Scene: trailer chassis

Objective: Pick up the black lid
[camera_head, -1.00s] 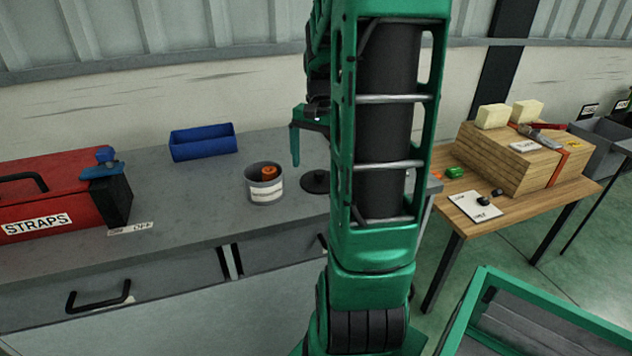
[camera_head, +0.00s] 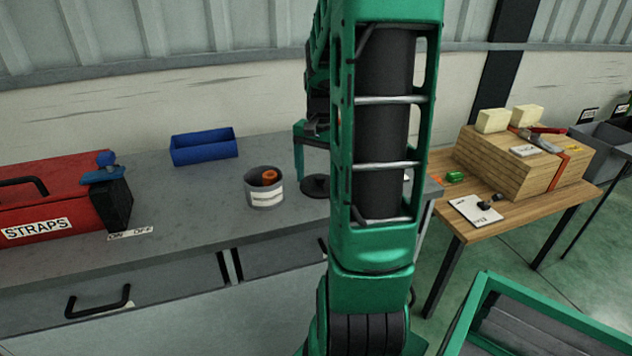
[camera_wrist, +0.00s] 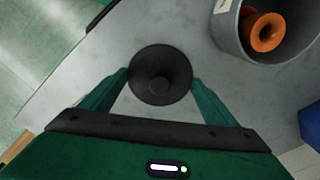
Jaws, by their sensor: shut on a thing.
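The black lid (camera_head: 314,186) is a dark round disc with a raised knob, on the grey workbench (camera_head: 215,228) in the head view, partly hidden by my arm. In the wrist view the lid (camera_wrist: 161,68) sits between the green fingers of my gripper (camera_wrist: 161,84), which is shut on it. The fingertips meet its opposite sides. In the head view one finger of my gripper (camera_head: 300,165) shows just above the lid; the other is hidden. The lid appears still at bench height; I see no clear gap beneath it.
A grey labelled can (camera_head: 264,194) with an orange spool (camera_head: 265,177) inside stands left of the lid. A blue bin (camera_head: 203,148) is behind. A red STRAPS box (camera_head: 45,210) is farther left. A wooden table (camera_head: 500,190) stands to the right.

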